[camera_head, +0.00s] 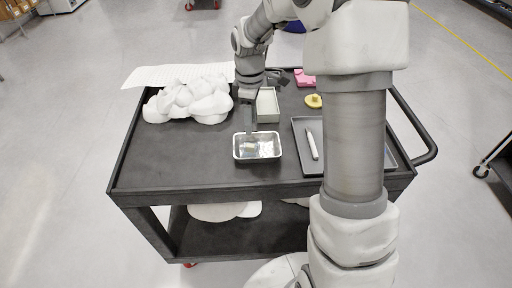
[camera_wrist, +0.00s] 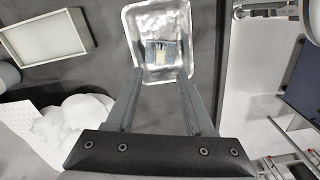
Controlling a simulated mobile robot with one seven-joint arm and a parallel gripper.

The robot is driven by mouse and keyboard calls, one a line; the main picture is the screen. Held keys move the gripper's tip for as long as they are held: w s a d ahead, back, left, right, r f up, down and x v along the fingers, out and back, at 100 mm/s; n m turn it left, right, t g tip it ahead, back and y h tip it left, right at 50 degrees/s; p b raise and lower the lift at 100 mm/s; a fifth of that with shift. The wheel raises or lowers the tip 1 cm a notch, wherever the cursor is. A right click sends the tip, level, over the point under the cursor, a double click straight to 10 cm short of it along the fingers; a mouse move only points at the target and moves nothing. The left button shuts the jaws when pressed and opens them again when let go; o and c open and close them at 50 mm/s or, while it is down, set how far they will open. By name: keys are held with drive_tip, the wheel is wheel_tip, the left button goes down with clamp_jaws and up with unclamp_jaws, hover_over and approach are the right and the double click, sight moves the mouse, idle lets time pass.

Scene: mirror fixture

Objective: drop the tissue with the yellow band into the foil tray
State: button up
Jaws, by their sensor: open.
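The foil tray (camera_head: 270,157) is a shiny shallow container near the front edge of the black cart top. It also shows at the upper middle of the wrist view (camera_wrist: 181,25). A small blue-grey piece with a pale yellow patch (camera_wrist: 161,53) lies on its floor, seemingly the tissue with the yellow band, though its form is hard to make out. My gripper (camera_head: 249,128) is at the tray's back edge in the head view. In the wrist view my gripper (camera_wrist: 160,76) has its two fingers wide apart, with nothing between them, pointing at the tray.
A cream open box (camera_head: 267,118) stands behind the foil tray. A lumpy white pile (camera_head: 190,100) and a white sheet (camera_head: 155,76) are at left. A dark tray (camera_head: 300,165) with a white stick (camera_head: 312,145), a yellow disc (camera_head: 313,101) and a pink block (camera_head: 304,79) are at right. The front left is clear.

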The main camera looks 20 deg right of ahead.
wheel_tip(320, 180, up, 12)
drive_tip(key=p, duration=0.1)
drive_tip(key=shift+s+r, duration=0.1)
drive_tip(key=shift+r, duration=0.1)
idle(0.3)
drive_tip(key=s+r+m+t, duration=0.2)
drive_tip(key=s+m, duration=0.4)
drive_tip(key=s, duration=0.6)
drive_tip(key=s+r+m+t, duration=0.3)
drive_tip(key=s+m, duration=0.3)
drive_tip(key=s, duration=0.6)
drive_tip(key=shift+r+m+t, duration=0.25)
drive_tip(key=shift+m+t, duration=0.05)
drive_tip(key=shift+m, duration=0.1)
drive_tip(key=shift+s+d, duration=0.1)
